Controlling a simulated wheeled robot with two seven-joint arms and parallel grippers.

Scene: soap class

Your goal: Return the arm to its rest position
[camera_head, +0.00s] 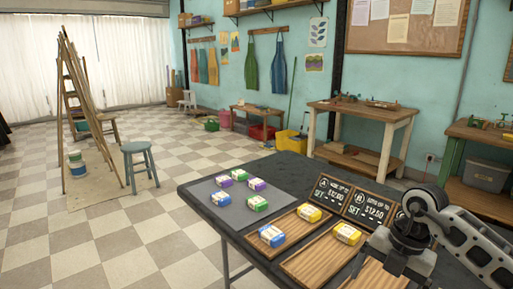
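My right arm comes in from the right edge, and its gripper (388,273) hangs over the near right part of the dark table (225,232). Its fingers look apart, with nothing seen between them; the tips are near the bottom edge of the picture. My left gripper is not in view. A wooden tray (287,229) holds a blue-wrapped soap (271,235) and a yellow-wrapped soap (309,213). The tray beside it (316,262) holds one yellow-wrapped soap (347,233). A third tray (372,276) is partly hidden by my gripper.
Several wrapped soaps in blue, green and purple, one of them green (257,203), lie on a grey mat (215,188). Price signs (330,190) (369,208) stand behind the trays; another is mostly hidden by my arm. A stool (139,163) and an easel (75,100) stand far left.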

